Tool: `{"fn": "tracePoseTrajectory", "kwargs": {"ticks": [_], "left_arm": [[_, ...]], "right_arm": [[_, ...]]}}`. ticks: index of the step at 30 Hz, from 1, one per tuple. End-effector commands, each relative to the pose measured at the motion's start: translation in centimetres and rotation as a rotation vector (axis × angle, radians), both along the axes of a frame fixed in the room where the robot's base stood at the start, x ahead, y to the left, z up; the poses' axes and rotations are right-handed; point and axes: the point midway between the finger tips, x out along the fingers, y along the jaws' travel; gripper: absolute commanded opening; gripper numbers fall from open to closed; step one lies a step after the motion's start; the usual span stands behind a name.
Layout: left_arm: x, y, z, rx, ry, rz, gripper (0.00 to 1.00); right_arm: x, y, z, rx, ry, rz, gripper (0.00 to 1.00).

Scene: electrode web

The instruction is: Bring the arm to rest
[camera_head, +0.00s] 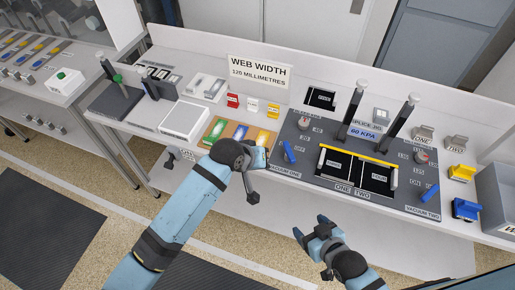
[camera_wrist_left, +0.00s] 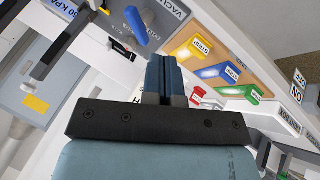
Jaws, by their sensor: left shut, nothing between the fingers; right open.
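My left arm (camera_head: 185,205) reaches in from the lower left of the head view. Its gripper (camera_head: 262,156) hangs over the bench's front edge, between the coloured-button tray and the splice panel. In the left wrist view the left gripper (camera_wrist_left: 165,75) has its two fingers together with nothing between them. My right gripper (camera_head: 310,228) is open and empty, low in front of the bench. It is apart from the bench-top objects in the picture.
A grey bin (camera_head: 497,200) is at the right. Floor is open in front.

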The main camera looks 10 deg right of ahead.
Motion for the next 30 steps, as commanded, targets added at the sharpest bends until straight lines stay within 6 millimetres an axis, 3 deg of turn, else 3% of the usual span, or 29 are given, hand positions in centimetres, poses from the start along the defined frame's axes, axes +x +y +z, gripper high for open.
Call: {"fn": "tracePoseTrajectory", "kwargs": {"ticks": [8,11,14,21,24,30], "left_arm": [[-0.2,0.2,0.0,0.0,0.001,0.001,0.0],[-1.2,1.6,-0.1,0.001,0.003,0.007,0.0],[-3.2,4.8,-0.3,0.016,0.003,0.024,0.0],[-10.6,17.5,-0.1,0.149,0.0,0.093,0.0],[-13.5,22.1,0.4,0.221,0.003,0.114,0.0],[-18.0,28.3,1.5,0.338,0.02,0.137,0.0]], "right_arm": [[0.0,0.0,0.0,0.0,-0.001,0.0,0.74],[0.0,0.0,0.0,0.0,-0.001,0.0,0.74],[0.0,0.0,0.0,-0.001,-0.001,0.0,0.74],[0.0,0.0,0.0,-0.001,-0.001,0.001,0.74],[0.0,0.0,0.0,-0.001,0.0,0.001,0.74],[0.0,0.0,0.0,-0.001,0.0,0.001,0.74]]}}
